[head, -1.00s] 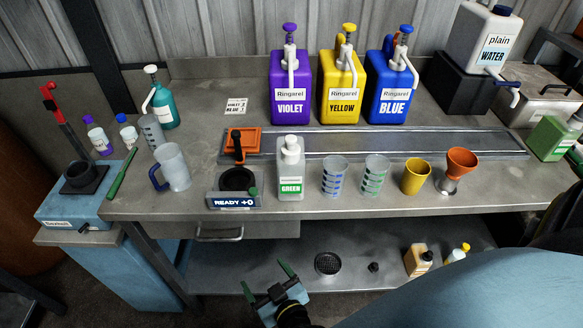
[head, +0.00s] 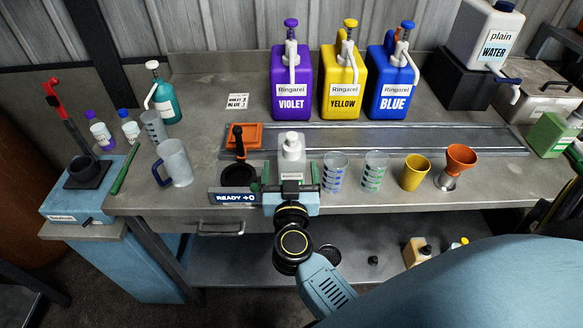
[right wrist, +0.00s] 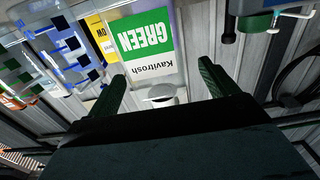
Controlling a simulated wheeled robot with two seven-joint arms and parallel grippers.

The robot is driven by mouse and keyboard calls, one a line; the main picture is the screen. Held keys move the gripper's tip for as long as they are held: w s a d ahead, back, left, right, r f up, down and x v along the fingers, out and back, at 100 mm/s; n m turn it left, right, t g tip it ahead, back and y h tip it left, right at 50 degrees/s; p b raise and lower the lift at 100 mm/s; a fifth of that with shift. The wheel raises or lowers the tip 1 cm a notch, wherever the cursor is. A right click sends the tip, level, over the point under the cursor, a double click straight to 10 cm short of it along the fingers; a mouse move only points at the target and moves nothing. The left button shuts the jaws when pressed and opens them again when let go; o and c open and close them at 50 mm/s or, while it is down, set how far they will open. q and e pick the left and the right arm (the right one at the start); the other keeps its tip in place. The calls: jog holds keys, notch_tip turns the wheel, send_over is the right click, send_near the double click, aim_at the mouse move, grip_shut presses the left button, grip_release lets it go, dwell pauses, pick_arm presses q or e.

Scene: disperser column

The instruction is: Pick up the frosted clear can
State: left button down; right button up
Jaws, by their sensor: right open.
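The frosted clear can (head: 291,152) stands upright on the workbench near its front edge, with a whitish body and a pale cap. Its green label is mostly hidden behind my gripper in the head view. In the right wrist view the can (right wrist: 147,48) appears upside down, with the words GREEN and Kavitrosh on the label. My right gripper (head: 290,178) is open, in front of the can, its fingers pointing toward it. In the right wrist view the fingers (right wrist: 162,72) are spread, with the can ahead between their tips. I cannot tell if they touch it. My left gripper is not in view.
Close on the right are marked clear cups (head: 335,172), a yellow cup (head: 415,173) and an orange jigger (head: 458,166). Violet, yellow and blue pump jugs (head: 343,85) stand behind the metal rail (head: 420,138).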

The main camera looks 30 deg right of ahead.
jog(key=shift+b+x, duration=0.35)
jog(key=shift+x, duration=2.4)
jog(key=shift+s+d, duration=0.1)
jog(key=shift+d, duration=0.05)
jog(key=shift+c, duration=0.4)
jog(key=c, duration=1.1)
jog(key=shift+o, duration=0.2)
